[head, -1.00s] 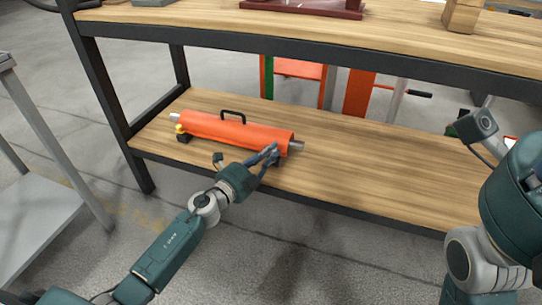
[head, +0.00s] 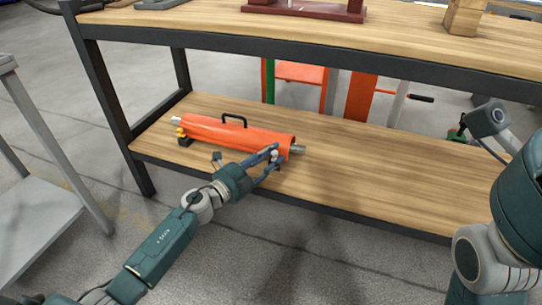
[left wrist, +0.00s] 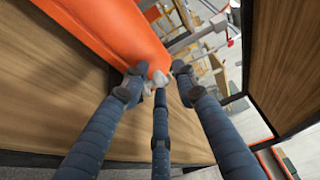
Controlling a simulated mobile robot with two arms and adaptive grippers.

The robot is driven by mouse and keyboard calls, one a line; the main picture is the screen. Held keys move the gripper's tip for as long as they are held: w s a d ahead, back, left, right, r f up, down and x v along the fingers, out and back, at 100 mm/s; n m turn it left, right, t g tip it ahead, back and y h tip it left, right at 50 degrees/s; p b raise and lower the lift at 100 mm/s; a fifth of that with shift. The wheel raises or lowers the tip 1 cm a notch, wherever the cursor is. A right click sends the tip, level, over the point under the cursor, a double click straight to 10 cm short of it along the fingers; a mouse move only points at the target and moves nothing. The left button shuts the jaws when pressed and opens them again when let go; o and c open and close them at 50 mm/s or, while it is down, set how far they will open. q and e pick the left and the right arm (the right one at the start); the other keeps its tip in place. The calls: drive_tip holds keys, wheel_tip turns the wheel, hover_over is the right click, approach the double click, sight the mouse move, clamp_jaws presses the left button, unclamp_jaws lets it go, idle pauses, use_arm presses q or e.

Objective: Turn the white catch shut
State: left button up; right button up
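An orange cylinder (head: 205,133) with a black handle lies on the lower wooden shelf. Its grey metal end sticks out at the right. A small white catch (left wrist: 160,79) shows below the cylinder's end in the left wrist view. It also shows as a pale spot among the fingers in the head view (head: 274,155). My left gripper (left wrist: 158,84) is at this right end, its three blue fingers spread around the catch. The tips stand apart, with the catch between them; firm contact cannot be told. The fingers partly hide the catch.
The lower shelf (head: 390,185) is bare to the right of the cylinder. The upper shelf (head: 390,35) and its dark edge hang above. A black shelf leg (head: 110,110) stands at the left. A grey cart (head: 35,215) stands further left.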

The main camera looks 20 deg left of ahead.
use_arm(q)
drive_tip(key=shift+s+f, duration=0.1)
drive_tip(key=shift+s+a+f, duration=0.1)
drive_tip(key=shift+s+a, duration=0.1)
drive_tip(key=shift+s, duration=0.1)
drive_tip(key=v, duration=0.7)
